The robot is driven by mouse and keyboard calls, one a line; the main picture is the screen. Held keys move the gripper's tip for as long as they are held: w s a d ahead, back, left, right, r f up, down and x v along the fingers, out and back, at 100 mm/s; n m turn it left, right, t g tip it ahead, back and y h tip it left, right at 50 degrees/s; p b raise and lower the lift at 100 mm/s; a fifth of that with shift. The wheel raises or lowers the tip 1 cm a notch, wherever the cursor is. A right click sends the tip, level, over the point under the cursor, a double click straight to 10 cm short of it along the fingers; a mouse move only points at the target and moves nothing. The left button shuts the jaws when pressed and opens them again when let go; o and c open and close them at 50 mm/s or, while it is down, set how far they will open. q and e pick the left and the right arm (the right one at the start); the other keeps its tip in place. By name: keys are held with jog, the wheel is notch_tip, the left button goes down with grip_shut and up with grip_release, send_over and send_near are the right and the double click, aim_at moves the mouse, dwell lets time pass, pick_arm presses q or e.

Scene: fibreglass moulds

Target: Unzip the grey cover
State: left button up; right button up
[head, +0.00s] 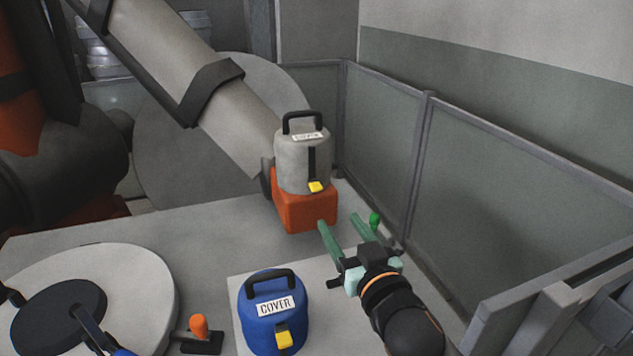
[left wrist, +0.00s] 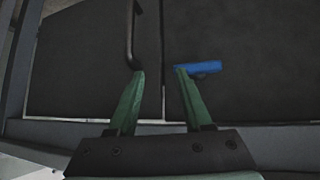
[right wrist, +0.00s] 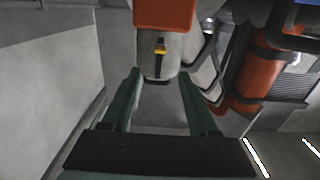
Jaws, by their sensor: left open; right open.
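The grey cover (head: 296,165) stands upright on an orange block (head: 305,212), with a black handle on top and a "COVER" label. A dark zip strip runs down its front, with a yellow pull (head: 317,187) at the strip's lower end. My right gripper (head: 338,231) is open and empty, in front of and below the cover, apart from it. In the right wrist view the grey cover (right wrist: 150,66) and its yellow pull (right wrist: 160,51) show beyond the spread fingers. My left gripper (left wrist: 157,74) is open; its fingertips are near a dark bar and a blue piece (left wrist: 197,68).
A blue cover (head: 272,315) with a yellow pull stands at the front on a pale board. An orange-knobbed clamp (head: 199,328) and a round white mould (head: 135,280) are to its left. A green knob (head: 375,219) is beside my right gripper. Panels (head: 510,215) close off the right.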

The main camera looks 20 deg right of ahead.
aim_at(318, 189)
jog(key=w, duration=0.8)
jog(key=w+p, duration=0.1)
jog(key=w, duration=0.3)
jog(key=shift+a+r, duration=0.1)
jog(key=shift+a, duration=0.15)
grip_shut()
dwell(1.1)
